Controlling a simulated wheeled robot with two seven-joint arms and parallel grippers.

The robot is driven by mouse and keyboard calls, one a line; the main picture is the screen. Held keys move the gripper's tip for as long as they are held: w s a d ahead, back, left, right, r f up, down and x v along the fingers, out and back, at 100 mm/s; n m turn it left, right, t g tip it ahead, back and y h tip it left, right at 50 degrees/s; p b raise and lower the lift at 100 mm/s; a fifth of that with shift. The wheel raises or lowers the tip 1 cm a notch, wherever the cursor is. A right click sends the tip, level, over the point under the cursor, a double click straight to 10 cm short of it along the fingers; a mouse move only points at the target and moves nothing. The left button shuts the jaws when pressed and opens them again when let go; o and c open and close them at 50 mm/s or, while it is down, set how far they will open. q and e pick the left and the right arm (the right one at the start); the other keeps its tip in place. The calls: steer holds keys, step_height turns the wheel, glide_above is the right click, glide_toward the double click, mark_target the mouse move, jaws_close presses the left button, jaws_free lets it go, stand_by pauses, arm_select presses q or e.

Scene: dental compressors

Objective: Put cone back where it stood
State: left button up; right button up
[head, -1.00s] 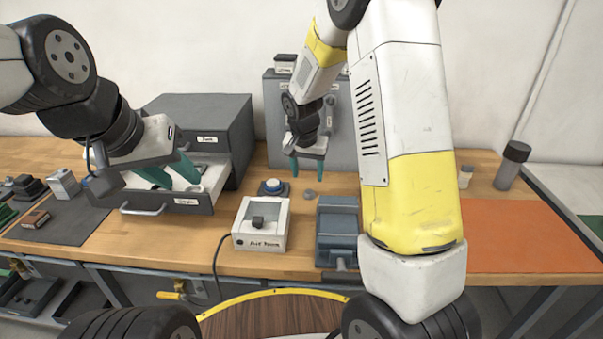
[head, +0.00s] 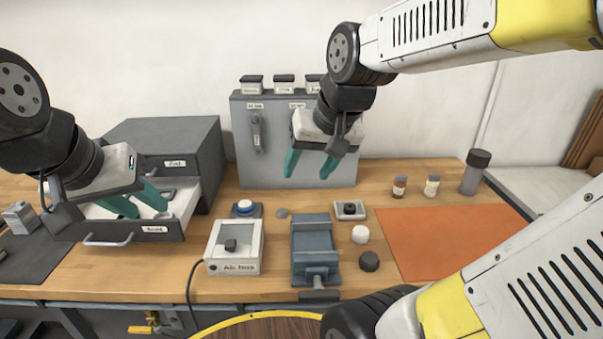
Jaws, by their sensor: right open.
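No clear cone shape shows. A small grey lump (head: 282,213) on the bench, right of the blue-and-white button (head: 246,208), may be it, but it is too small to tell. My right gripper (head: 309,171) is open and empty, above the bench in front of the grey panel (head: 250,175).
The air tester box (head: 234,246) and a blue-grey vise (head: 312,250) stand in front. A small tray (head: 349,218), a white ball-like piece (head: 360,234) and a dark knob (head: 369,261) lie right of them. The orange mat (head: 440,240) is bare.

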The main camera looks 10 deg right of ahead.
steer(key=shift+n+t, duration=0.5)
steer(key=shift+n, duration=0.2)
steer(key=s, duration=0.6)
steer(key=shift+a+r, duration=0.15)
steer(key=shift+r, duration=0.2)
